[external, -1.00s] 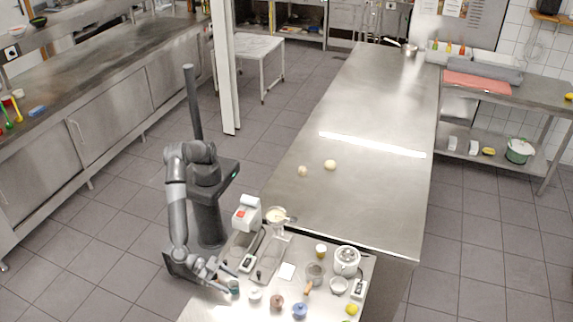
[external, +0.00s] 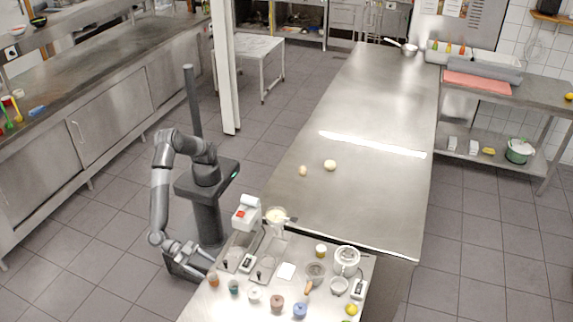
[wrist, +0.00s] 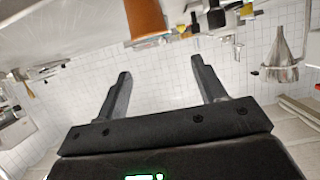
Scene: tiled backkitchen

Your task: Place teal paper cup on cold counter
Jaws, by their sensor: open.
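The teal paper cup (external: 233,287) stands upright near the left edge of the near worktop in the external view, in a row of small containers. My gripper (external: 207,262) is open and empty, up and left of the cup and apart from it. In the wrist view my gripper (wrist: 163,85) shows its two fingers spread with nothing between them. I cannot make out the teal cup in the wrist view. A long bare steel counter (external: 375,130) runs back from the worktop; which surface is the cold counter is not marked.
An orange-brown cup (external: 213,280) stands left of the teal cup; it also shows in the wrist view (wrist: 146,18). White, brown and blue (external: 300,311) containers stand to the right. Scales and a mixer crowd the worktop. The long counter is mostly clear, with two pale round items (external: 330,165).

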